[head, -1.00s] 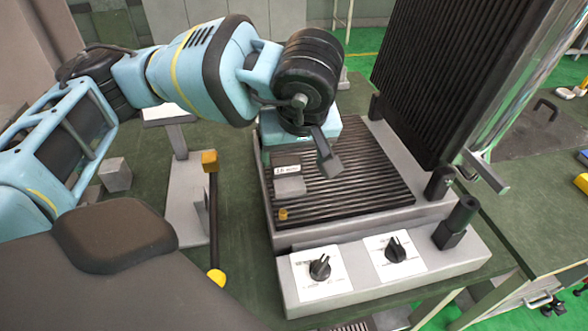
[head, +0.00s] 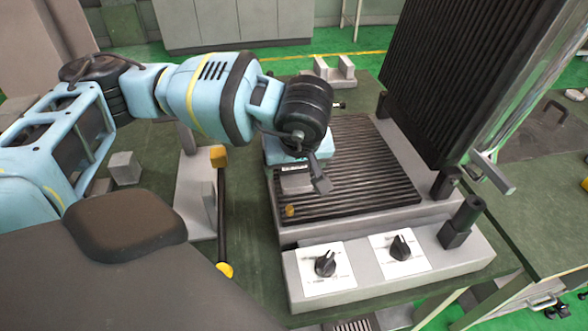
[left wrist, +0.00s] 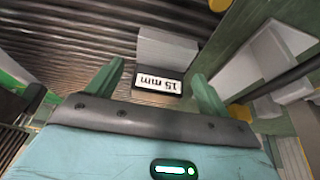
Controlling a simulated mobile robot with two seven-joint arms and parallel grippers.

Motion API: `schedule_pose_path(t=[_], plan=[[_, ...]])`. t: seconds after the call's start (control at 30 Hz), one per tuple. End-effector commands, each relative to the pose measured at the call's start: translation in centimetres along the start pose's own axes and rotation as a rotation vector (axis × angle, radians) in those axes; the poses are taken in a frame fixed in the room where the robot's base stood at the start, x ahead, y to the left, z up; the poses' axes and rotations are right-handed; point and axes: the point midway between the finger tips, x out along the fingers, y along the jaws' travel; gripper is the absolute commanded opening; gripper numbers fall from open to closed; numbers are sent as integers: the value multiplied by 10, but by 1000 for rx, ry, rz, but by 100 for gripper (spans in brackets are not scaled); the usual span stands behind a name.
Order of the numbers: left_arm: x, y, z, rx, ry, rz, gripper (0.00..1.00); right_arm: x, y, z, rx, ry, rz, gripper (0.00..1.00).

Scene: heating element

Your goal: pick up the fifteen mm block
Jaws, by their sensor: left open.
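The fifteen mm block (head: 297,183) is a grey metal block with a white label, lying on the ribbed dark plate of the heating machine near its left side. In the left wrist view the block (left wrist: 168,48) lies just beyond the fingertips, and its label reads "15 mm", upside down. My left gripper (head: 303,173) is low over the block, with one finger seen at its right side. In the left wrist view the fingers of the gripper (left wrist: 159,72) are apart, one on each side of the label. The far finger is hidden in the head view. My right gripper is not in view.
A small brass knob (head: 290,210) stands on the plate in front of the block. The ribbed upper plate (head: 440,75) stands raised at the right. Two dials (head: 325,263) (head: 401,247) sit on the front panel. A grey stand with a yellow-ended rod (head: 221,210) is at the left.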

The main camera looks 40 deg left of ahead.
Motion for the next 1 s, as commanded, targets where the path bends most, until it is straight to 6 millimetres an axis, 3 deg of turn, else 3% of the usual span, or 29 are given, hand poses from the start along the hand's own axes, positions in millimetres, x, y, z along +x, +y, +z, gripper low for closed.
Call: schedule_pose_path(t=[0.27,0.7,1.0], plan=[[3,0,0,0,0,0,80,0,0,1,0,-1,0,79],[3,0,0,0,1,1,25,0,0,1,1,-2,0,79],[0,0,-1,0,1,2,25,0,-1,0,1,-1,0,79]])
